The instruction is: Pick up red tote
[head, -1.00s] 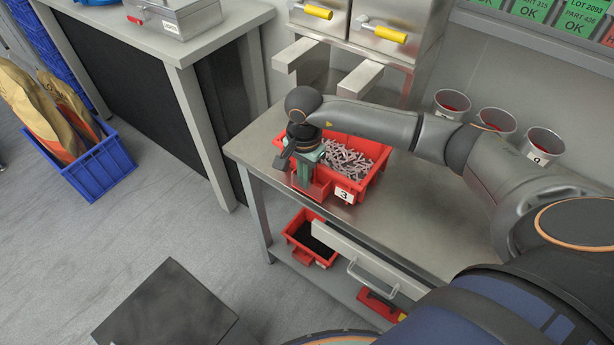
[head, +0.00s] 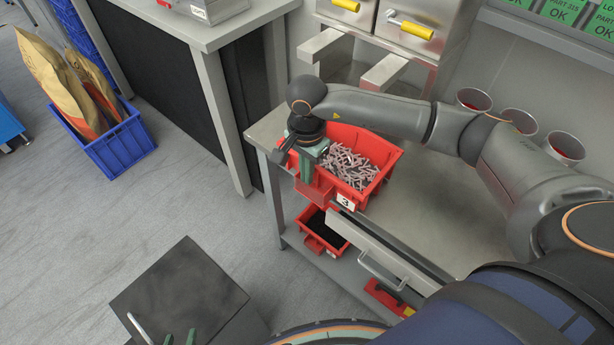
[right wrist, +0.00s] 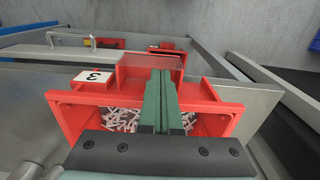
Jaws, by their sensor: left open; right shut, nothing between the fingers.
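A red tote (head: 376,187) with a white label marked 3 stands on the metal workbench, filled with small greyish-pink pieces. It also shows in the right wrist view (right wrist: 205,107). My right gripper (head: 304,172) points down at the tote's near left end, by the red box-like part that juts from it. In the right wrist view its green fingers (right wrist: 160,85) are together with nothing between them, and overlap that part; I cannot tell whether they touch it. My left gripper (head: 181,339) is open at the bottom edge of the head view, far from the tote and mostly cut off.
An open drawer (head: 385,250) sticks out below the bench top. A red bin with dark contents (head: 322,243) sits on the lower shelf. Metal cups (head: 517,124) stand behind my right arm. A blue crate with sacks (head: 122,152) stands on the floor at left.

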